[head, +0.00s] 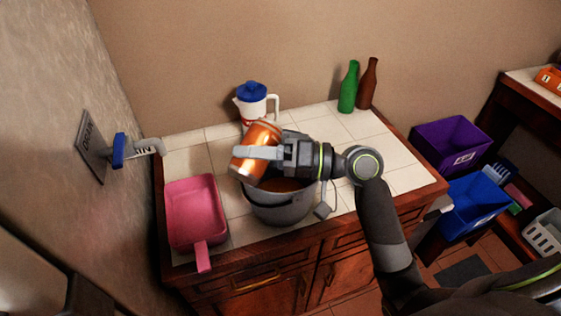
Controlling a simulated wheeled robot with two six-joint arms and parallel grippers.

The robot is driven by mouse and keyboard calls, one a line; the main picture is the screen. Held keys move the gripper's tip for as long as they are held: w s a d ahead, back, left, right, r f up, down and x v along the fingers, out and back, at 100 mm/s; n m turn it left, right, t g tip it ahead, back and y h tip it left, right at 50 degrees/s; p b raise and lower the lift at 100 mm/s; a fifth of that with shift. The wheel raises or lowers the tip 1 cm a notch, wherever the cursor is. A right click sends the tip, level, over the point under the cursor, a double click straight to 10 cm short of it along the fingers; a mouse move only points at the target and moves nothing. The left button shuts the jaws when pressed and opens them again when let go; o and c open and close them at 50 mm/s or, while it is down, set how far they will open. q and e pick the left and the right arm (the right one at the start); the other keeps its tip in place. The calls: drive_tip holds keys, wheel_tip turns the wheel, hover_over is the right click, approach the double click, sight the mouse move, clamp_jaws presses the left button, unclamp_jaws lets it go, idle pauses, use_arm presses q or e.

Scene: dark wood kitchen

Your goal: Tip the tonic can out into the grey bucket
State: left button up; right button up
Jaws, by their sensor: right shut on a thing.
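An orange can with a silvery end, the tonic can (252,162), is held tilted above the left part of the grey bucket (282,213). My right gripper (262,152) is shut on the can, with a finger across its side. The bucket stands on the tiled counter near its front edge, and brownish contents show inside it. The can's opening and any stream from it cannot be made out. The gripper and can hide the bucket's back rim. My left gripper is not in view.
A pink dustpan (193,212) lies left of the bucket. A white jug with a blue lid (252,101) stands behind the can. A green bottle (349,88) and a brown bottle (368,84) stand at the back right. A wall tap (135,148) juts in at the left.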

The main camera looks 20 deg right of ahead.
drive_tip(key=n, duration=0.1)
drive_tip(key=f+n+h+b, duration=0.1)
drive_tip(key=d+f+n+b, duration=0.1)
drive_tip(key=shift+w+f, duration=0.1)
drive_tip(key=shift+w, duration=0.3)
drive_tip(key=shift+r+n+h, duration=0.6)
drive_tip(key=shift+r, duration=0.2)
drive_tip(key=shift+s+a+f+n+b, duration=0.2)
drive_tip(key=shift+a+f+n+b, duration=0.1)
drive_tip(key=shift+f+n+b, duration=0.2)
drive_tip(key=shift+s+a+r+n+h, duration=0.2)
drive_tip(key=shift+r+n+h, duration=0.1)
drive_tip(key=shift+h, duration=0.2)
drive_tip(key=shift+s+a+r+n+p, duration=0.1)
drive_tip(key=shift+a+r+n+p, duration=0.1)
drive_tip(key=shift+r+n+p, duration=0.1)
drive_tip(key=shift+s+a+f+n+h+b, duration=0.25)
drive_tip(key=shift+f+n+h+b, duration=0.2)
drive_tip(key=shift+n+h+b, duration=0.25)
drive_tip(key=shift+s+a+f+n+t+h+b, duration=0.2)
drive_tip(key=shift+n+t+h+b, duration=0.25)
drive_tip(key=shift+n+b, duration=0.3)
